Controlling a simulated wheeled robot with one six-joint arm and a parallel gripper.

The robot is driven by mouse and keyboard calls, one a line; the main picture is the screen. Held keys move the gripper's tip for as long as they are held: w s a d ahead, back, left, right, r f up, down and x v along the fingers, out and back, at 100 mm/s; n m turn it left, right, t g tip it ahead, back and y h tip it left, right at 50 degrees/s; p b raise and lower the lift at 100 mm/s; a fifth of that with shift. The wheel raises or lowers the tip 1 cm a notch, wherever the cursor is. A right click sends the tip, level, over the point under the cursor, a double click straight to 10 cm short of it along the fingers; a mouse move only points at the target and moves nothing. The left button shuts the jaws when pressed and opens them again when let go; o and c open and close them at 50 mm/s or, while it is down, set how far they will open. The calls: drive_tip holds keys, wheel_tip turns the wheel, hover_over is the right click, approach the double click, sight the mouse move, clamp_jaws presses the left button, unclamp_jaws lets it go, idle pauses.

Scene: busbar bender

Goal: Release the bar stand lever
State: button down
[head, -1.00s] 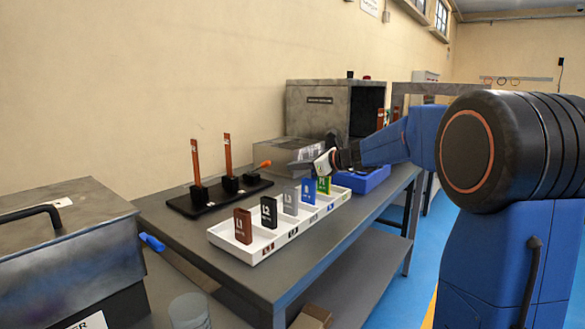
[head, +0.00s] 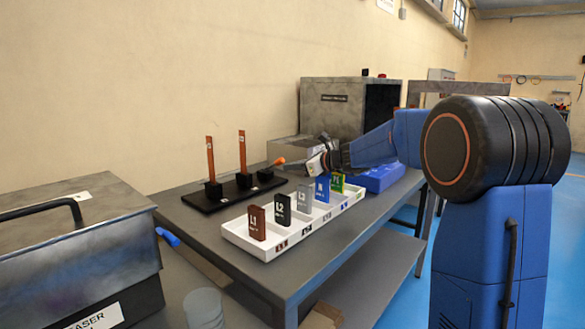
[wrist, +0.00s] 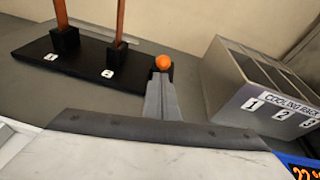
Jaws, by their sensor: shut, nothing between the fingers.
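The black bar stand (head: 222,197) lies on the grey bench with two upright copper bars (head: 211,158) in its slots. Its lever with an orange grip (head: 276,161) is at the stand's right end, leaning up toward the right in the head view. My gripper (head: 301,164) is just right of the grip, fingers pointing at it. In the wrist view my fingers (wrist: 158,84) are closed together and empty. The round orange knob end (wrist: 163,62) shows right at their tips; whether they touch cannot be told. The lever's shaft is hidden.
A white tray (head: 271,254) with several labelled coloured blocks stands in front of the stand. The cooling rack box (wrist: 240,93) is right of my fingers in the wrist view. A blue bin (head: 383,178) and grey machine (head: 330,107) are farther back.

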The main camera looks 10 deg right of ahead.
drive_tip(key=shift+r, duration=0.2)
drive_tip(key=shift+w+a+r+g+h, duration=0.4)
drive_tip(key=shift+w+r+g+h, duration=0.2)
drive_tip(key=shift+r+g, duration=0.35)
drive_tip(key=shift+w+a+r+g+h, duration=0.4)
drive_tip(key=shift+w+r+g+h, duration=0.25)
drive_tip(key=shift+r, duration=0.45)
drive_tip(key=shift+w+a+r+g+h, duration=0.45)
drive_tip(key=shift+r+g+h, duration=0.2)
drive_tip(key=shift+r+g, duration=0.3)
drive_tip(key=w+a+r, duration=0.2)
drive_tip(key=w, duration=0.1)
drive_tip(key=shift+r, duration=0.2)
drive_tip(key=shift+w+a+r, duration=0.25)
drive_tip(key=shift+w+a, duration=0.15)
drive_tip(key=shift+w, duration=0.15)
drive_tip(key=shift+w+a+r, duration=0.2)
drive_tip(key=shift+w+a, duration=0.2)
drive_tip(key=shift+w, duration=0.1)
drive_tip(key=v, duration=1.7)
drive_tip(key=shift+d+r, duration=0.15)
drive_tip(key=shift+r, duration=0.05)
drive_tip(key=shift+s, duration=0.15)
